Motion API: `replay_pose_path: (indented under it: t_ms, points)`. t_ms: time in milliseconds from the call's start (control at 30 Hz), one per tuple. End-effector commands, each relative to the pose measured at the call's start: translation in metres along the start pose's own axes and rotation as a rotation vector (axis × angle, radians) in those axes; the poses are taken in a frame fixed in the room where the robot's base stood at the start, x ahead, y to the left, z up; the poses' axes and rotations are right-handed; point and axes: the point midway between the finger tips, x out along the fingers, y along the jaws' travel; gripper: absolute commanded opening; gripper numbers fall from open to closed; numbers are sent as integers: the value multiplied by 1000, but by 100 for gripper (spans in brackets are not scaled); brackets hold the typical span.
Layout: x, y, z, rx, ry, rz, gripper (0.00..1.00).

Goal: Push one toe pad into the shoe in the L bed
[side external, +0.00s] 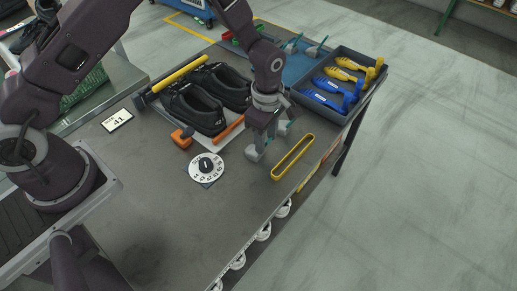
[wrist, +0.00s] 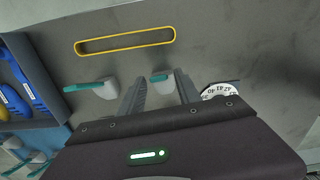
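Two black shoes, a nearer one (side external: 190,108) and a farther one (side external: 228,88), lie side by side in the fixture in the side view. I cannot read which bed is L. My gripper (side external: 267,142) points down to the right of the shoes. In the wrist view its two fingers (wrist: 160,90) are apart, with a pale toe pad with a teal tab (wrist: 162,86) showing between them. I cannot tell whether they touch it. A second toe pad (wrist: 104,90) with a teal tab stands left of the fingers. The gripper partly hides both pads in the side view.
A yellow loop (side external: 293,157) lies near the table edge. A numbered dial (side external: 206,166), an orange clamp (side external: 182,138) and a card marked 41 (side external: 117,121) are left of my gripper. A grey tray (side external: 318,108) holds blue and yellow shoe forms. The front table (side external: 180,225) is clear.

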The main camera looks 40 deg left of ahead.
Motion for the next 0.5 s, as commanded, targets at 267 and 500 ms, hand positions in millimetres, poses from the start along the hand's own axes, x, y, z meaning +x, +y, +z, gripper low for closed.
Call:
replay_pose_path:
  t_ms: [267, 500]
  points:
    - [0, 0, 0, 0, 0, 0, 9]
    - [-8, 0, 0, 0, 1, 0, 0]
